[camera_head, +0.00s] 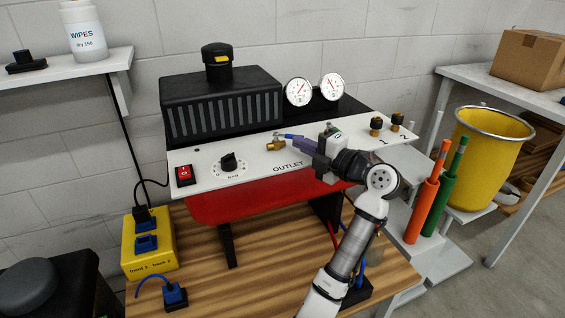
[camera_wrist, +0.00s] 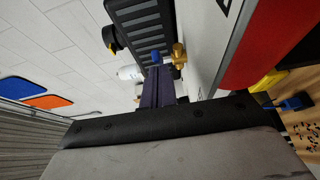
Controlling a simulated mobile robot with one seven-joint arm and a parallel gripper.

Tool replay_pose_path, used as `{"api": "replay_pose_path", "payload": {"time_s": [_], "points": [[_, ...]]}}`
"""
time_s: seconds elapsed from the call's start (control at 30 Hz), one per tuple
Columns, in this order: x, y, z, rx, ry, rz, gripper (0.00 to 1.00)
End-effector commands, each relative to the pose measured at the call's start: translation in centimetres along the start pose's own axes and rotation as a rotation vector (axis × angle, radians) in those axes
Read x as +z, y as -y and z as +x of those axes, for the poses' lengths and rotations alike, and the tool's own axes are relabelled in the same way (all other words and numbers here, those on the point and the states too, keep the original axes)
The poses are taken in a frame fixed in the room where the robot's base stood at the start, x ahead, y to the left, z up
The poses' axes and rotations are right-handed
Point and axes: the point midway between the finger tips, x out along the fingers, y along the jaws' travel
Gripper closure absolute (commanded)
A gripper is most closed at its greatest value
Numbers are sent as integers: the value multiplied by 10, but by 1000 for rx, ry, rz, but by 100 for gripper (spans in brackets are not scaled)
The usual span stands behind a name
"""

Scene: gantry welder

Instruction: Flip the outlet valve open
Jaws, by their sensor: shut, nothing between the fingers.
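The outlet valve (camera_head: 274,146) is a small brass fitting on the white panel, above the word OUTLET, with a blue lever (camera_head: 287,136) pointing right toward my gripper. My gripper (camera_head: 294,142) comes in from the right, its purple fingers shut and empty, with the tips close beside the lever. In the wrist view the brass valve (camera_wrist: 179,55) is just beyond my gripper fingertips (camera_wrist: 158,72), and a bit of blue lever shows by the tips. I cannot tell whether the fingers touch the lever.
The white panel (camera_head: 215,155) also carries a red switch (camera_head: 183,175), a black dial (camera_head: 229,163) and brass fittings marked 1 and 2 (camera_head: 386,124). Two gauges (camera_head: 315,90) and a black ribbed box (camera_head: 222,108) stand behind. A yellow block (camera_head: 150,242) sits on the wooden bench.

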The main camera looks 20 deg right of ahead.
Motion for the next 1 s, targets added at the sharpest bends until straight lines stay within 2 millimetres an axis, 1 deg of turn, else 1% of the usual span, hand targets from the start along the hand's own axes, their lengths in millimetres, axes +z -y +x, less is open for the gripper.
{"api": "replay_pose_path", "payload": {"time_s": [0.03, 0.33, 1.0], "points": [[4, 5, -1, 1, 3, -1, 100], [12, 2, 1, 0, 4, 1, 100], [12, 0, 3, 0, 3, 1, 100]]}}
